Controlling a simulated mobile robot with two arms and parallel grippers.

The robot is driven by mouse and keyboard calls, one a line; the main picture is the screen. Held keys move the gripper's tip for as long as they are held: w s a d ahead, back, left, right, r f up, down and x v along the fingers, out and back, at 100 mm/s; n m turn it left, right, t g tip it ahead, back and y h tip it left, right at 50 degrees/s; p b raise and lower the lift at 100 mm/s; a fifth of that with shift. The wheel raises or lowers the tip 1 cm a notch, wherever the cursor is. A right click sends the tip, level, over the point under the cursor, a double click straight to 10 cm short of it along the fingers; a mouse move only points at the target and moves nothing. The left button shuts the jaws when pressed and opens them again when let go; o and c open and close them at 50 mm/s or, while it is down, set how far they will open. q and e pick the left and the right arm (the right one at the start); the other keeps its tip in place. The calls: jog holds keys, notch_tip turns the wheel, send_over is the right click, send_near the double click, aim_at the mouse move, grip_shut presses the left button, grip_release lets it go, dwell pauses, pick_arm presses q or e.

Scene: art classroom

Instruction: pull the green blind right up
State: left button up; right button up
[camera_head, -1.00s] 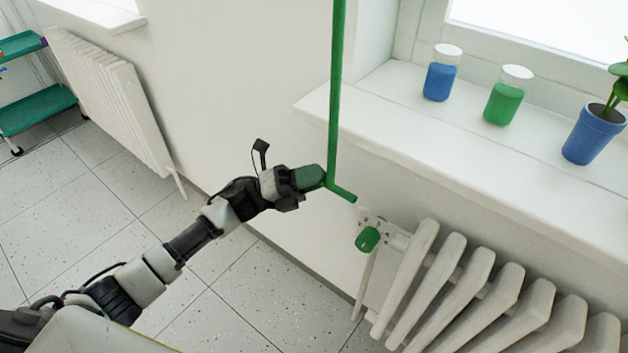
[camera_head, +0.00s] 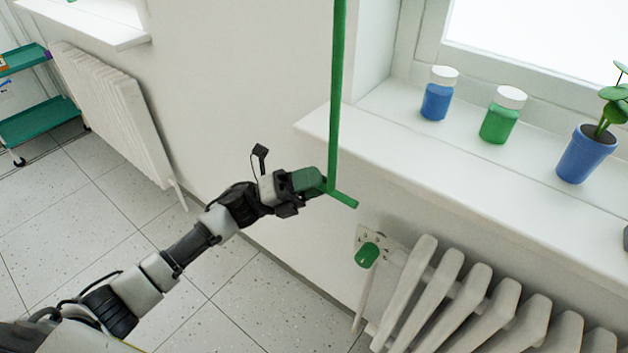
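A green crank rod (camera_head: 336,90) hangs down from the top of the view in front of the wall. At its lower end it bends into a short green crank handle (camera_head: 344,199) pointing right. My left gripper (camera_head: 322,186) reaches in from the left, with its dark green front end at this bend; it appears shut on the crank, though the fingers are hard to make out. The blind is out of view above. My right gripper is not in view.
A white windowsill (camera_head: 450,165) to the right holds a blue jar (camera_head: 437,101), a green jar (camera_head: 499,123) and a blue plant pot (camera_head: 585,157). Below are a white radiator (camera_head: 465,310) and its green valve knob (camera_head: 367,255). Floor at lower left is clear.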

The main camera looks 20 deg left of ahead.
pick_arm(q)
jog(key=shift+s+a+f, duration=0.1)
jog(key=shift+a+f, duration=0.1)
jog(key=shift+a, duration=0.05)
jog(key=b+v, duration=0.2)
jog(key=v, duration=0.8)
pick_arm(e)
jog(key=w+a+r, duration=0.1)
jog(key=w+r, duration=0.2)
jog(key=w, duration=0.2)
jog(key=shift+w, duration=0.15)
pick_arm(q)
jog(key=shift+a, duration=0.15)
